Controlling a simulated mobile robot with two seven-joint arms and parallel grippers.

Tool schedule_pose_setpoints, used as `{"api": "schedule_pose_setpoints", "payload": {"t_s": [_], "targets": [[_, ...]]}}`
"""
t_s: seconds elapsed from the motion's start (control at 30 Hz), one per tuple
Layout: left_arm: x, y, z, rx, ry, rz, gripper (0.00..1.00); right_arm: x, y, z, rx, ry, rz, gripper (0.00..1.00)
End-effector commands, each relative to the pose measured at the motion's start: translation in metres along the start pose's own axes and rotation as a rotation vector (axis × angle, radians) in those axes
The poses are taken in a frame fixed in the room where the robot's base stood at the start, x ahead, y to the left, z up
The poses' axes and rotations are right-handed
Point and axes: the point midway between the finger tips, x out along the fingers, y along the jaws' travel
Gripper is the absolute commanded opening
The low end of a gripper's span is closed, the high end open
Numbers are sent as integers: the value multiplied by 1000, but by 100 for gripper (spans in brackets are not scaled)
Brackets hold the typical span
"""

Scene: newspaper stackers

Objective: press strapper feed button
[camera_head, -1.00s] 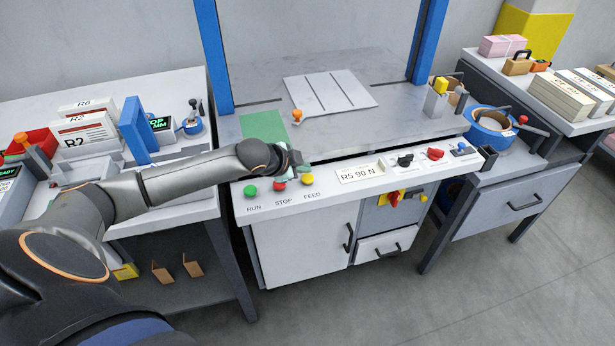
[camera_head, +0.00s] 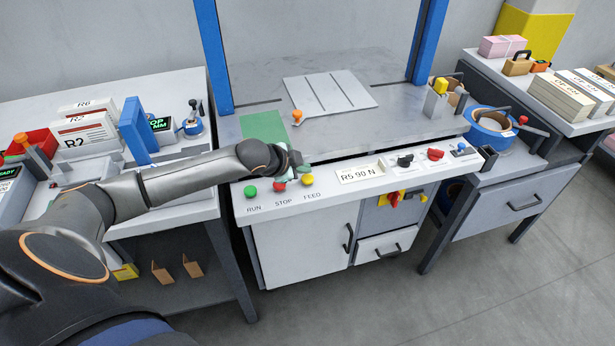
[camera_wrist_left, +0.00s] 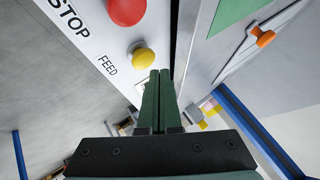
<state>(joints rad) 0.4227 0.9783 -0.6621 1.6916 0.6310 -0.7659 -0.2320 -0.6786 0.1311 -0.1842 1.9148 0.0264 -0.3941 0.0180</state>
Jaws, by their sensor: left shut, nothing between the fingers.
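The yellow feed button (camera_head: 307,179) is a round cap on the sloped front panel, at the right end of a row above the printed word FEED. The red stop button (camera_head: 279,185) and the green run button (camera_head: 251,191) sit to its left. My left gripper (camera_head: 298,166) is just above the panel, close behind the yellow button. In the left wrist view the gripper's green fingers (camera_wrist_left: 159,90) are together and empty, with the feed button (camera_wrist_left: 143,60) just beside the tips. The stop button (camera_wrist_left: 127,8) shows there too. I cannot tell whether the fingers touch the feed button. My right gripper is not in view.
The strapper panel also carries a label R5 90 N (camera_head: 359,174), a black knob (camera_head: 405,160) and a red knob (camera_head: 436,154). An orange-knobbed lever (camera_head: 297,116) stands on the strapper table beside a green patch (camera_head: 263,126). Blue posts rise at both sides.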

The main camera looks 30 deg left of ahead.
Motion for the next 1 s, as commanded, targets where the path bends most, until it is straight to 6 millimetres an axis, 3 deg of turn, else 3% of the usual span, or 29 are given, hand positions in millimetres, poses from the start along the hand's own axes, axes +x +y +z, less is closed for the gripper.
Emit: {"api": "schedule_pose_setpoints", "payload": {"t_s": [1.0], "targets": [[6, 5, 4, 0, 0, 1, 0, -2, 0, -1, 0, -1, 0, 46]]}}
